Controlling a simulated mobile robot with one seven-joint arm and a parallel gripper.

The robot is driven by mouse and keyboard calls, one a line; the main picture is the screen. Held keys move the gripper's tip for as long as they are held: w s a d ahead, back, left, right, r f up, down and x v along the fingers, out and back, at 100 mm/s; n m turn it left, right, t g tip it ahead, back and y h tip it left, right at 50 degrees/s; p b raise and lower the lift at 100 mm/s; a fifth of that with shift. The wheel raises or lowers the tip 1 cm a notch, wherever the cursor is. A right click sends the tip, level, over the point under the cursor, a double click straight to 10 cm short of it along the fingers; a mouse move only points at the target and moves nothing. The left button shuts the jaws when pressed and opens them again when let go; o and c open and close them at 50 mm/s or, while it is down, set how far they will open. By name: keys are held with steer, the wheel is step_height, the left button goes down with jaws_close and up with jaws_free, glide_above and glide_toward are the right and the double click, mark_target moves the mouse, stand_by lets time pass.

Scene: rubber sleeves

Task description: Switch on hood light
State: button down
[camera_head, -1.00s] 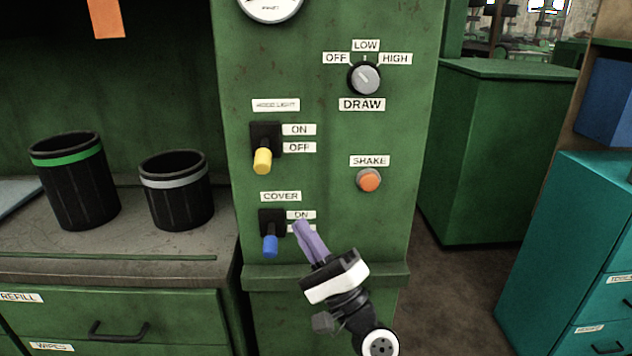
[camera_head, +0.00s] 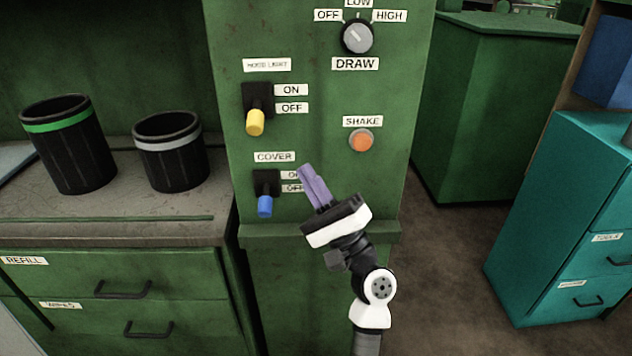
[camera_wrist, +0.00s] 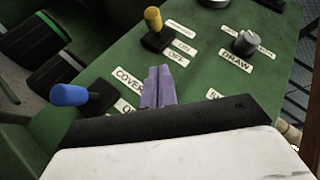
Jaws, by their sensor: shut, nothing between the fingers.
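The hood light switch has a yellow lever (camera_head: 255,122) on a black base (camera_head: 257,95), below the HOOD LIGHT label (camera_head: 267,65). Its lever points down, beside OFF. In the wrist view the yellow lever (camera_wrist: 153,19) is at the top centre. My gripper (camera_head: 309,172) has purple fingers, shut and empty. It is in front of the panel, below and right of the yellow lever and apart from it, partly covering the COVER switch's labels. In the wrist view the fingertips (camera_wrist: 159,72) point up toward the panel.
The COVER switch with a blue lever (camera_head: 265,206) is just left of my gripper. The orange SHAKE button (camera_head: 361,140) and DRAW knob (camera_head: 357,37) are to the right. Two black bins (camera_head: 68,145) (camera_head: 170,152) stand on the counter at left. A teal cabinet (camera_head: 550,220) is at right.

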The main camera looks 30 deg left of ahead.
mark_target(256, 115)
steer(key=a+r+p, duration=0.1)
steer(key=r, duration=0.1)
steer(key=s+a+r+p, duration=0.1)
steer(key=a+r, duration=0.1)
steer(key=a+r+p, duration=0.2)
steer(key=shift+s+a+r, duration=0.2)
steer(key=shift+s+a, duration=0.05)
steer(key=shift+t, duration=0.3)
